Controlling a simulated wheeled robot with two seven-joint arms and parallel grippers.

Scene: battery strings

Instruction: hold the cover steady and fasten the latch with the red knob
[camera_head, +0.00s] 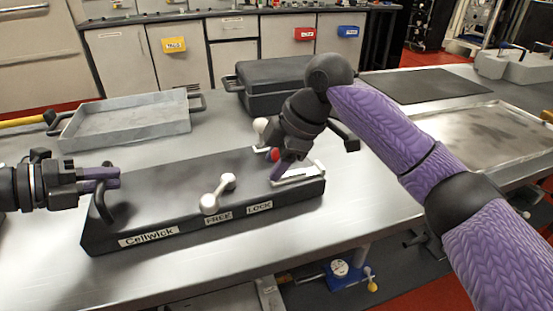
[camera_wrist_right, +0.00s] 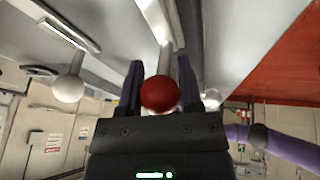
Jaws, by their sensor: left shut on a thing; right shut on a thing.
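The cover is a long dark grey box lid (camera_head: 150,215) labelled Cellwick, on the metal table. My left gripper (camera_head: 118,178) is shut on the black handle (camera_head: 103,208) at its left end. The red knob (camera_head: 273,155) is at the right part of the cover, largely hidden by my right gripper (camera_head: 277,170). In the right wrist view the red knob (camera_wrist_right: 160,93) sits between the two purple fingers, on a pale lever stem (camera_wrist_right: 166,55). My right gripper is shut on it. FREE (camera_head: 218,218) and LOCK (camera_head: 259,207) labels are on the front edge.
A white-knobbed lever (camera_head: 219,193) stands above FREE, and another white knob (camera_head: 260,126) is behind the red one. A grey tray (camera_head: 125,125) and a black case (camera_head: 275,84) lie behind the cover. The table front (camera_head: 370,215) is clear at right.

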